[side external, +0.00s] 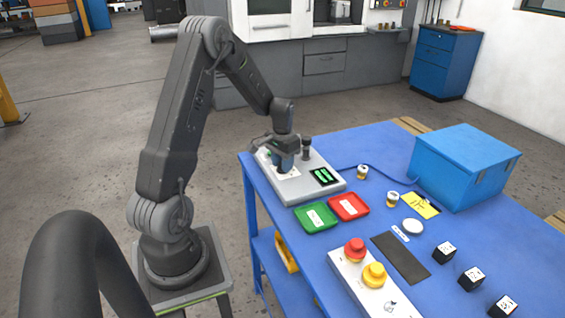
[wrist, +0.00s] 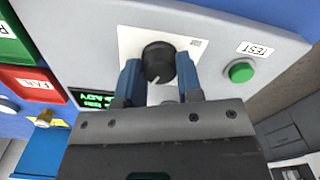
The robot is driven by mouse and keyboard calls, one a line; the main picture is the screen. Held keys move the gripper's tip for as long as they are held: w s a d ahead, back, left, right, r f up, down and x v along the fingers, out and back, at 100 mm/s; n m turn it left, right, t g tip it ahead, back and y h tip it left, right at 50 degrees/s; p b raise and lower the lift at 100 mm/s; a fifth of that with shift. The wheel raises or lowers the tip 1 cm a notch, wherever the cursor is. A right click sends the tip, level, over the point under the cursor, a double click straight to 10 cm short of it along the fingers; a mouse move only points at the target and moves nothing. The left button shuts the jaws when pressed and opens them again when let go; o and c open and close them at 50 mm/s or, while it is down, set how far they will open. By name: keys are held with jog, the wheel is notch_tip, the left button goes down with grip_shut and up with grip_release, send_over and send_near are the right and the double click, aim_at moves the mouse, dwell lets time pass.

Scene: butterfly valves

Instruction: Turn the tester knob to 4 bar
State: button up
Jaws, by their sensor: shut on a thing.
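The tester (side external: 297,187) is a light grey box at the far left corner of the blue table. Its black knob (wrist: 157,60) sits on a white label plate, with a white pointer line toward the bottom of the wrist view. My gripper (wrist: 158,72) has its two blue fingers on either side of the knob, shut on it. In the side view my gripper (side external: 285,165) reaches down onto the tester and hides the knob. The green-lit display (side external: 323,176) is too small to read there; in the wrist view the display (wrist: 95,99) is partly cut off by my gripper.
A green TEST button (wrist: 241,71) is beside the knob. Green (side external: 315,217) and red (side external: 349,206) trays lie in front of the tester. A blue box (side external: 462,166) stands at the right.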

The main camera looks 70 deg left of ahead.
jog(key=o, duration=0.9)
notch_tip(320, 180, up, 14)
jog(key=shift+f, duration=0.1)
jog(key=shift+d, duration=0.1)
